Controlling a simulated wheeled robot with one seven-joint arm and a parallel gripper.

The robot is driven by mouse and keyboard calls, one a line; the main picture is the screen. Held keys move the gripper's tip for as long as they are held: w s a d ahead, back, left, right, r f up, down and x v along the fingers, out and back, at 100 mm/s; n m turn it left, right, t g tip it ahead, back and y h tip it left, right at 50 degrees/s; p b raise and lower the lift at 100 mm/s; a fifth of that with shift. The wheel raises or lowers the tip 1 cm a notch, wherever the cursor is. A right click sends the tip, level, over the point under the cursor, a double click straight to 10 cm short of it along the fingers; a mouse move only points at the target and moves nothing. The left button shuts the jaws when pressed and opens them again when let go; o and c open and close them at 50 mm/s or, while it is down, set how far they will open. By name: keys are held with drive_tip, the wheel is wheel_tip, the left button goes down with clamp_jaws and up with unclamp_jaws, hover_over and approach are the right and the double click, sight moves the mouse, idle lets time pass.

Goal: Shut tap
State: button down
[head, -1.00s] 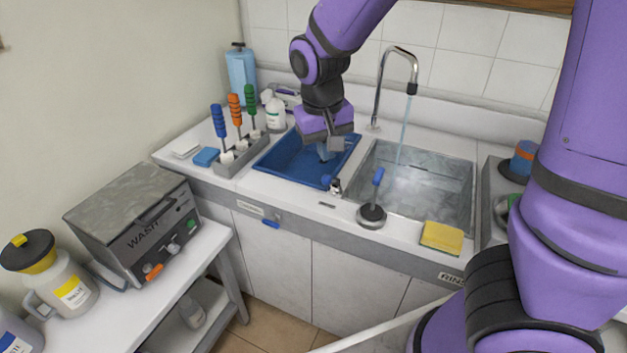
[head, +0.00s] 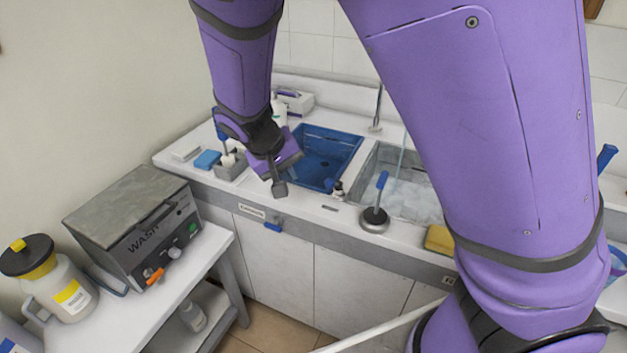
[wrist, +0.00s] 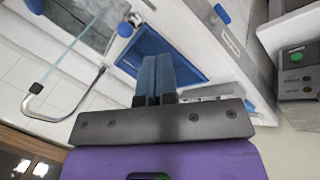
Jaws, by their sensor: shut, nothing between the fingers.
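The tap (head: 378,108) is a curved metal spout behind the metal sink, partly hidden by my arm in the head view. Its curved spout shows in the wrist view (wrist: 62,112). A thin stream of water (head: 402,150) runs down into the metal sink (head: 372,160). A blue lever (head: 382,180) stands upright on a round metal base (head: 374,219) at the counter's front; I cannot tell whether it works the tap. My gripper (head: 279,187) is shut and empty near the front left of the blue basin (head: 335,142), apart from the tap and lever.
A small blue-tipped fitting (head: 337,189) sits between basin and sink. A blue handle (head: 272,226) projects from the counter front. A tool rack (head: 231,166), blue sponge (head: 207,159) and yellow sponge (head: 439,239) sit on the counter. A wash unit (head: 140,225) stands at left.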

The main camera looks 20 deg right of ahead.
sight(334, 184)
drive_tip(key=w+d+f, duration=0.2)
drive_tip(key=d+f, duration=0.6)
drive_tip(key=shift+w+f, duration=0.15)
drive_tip(key=shift+w, duration=0.2)
idle(0.3)
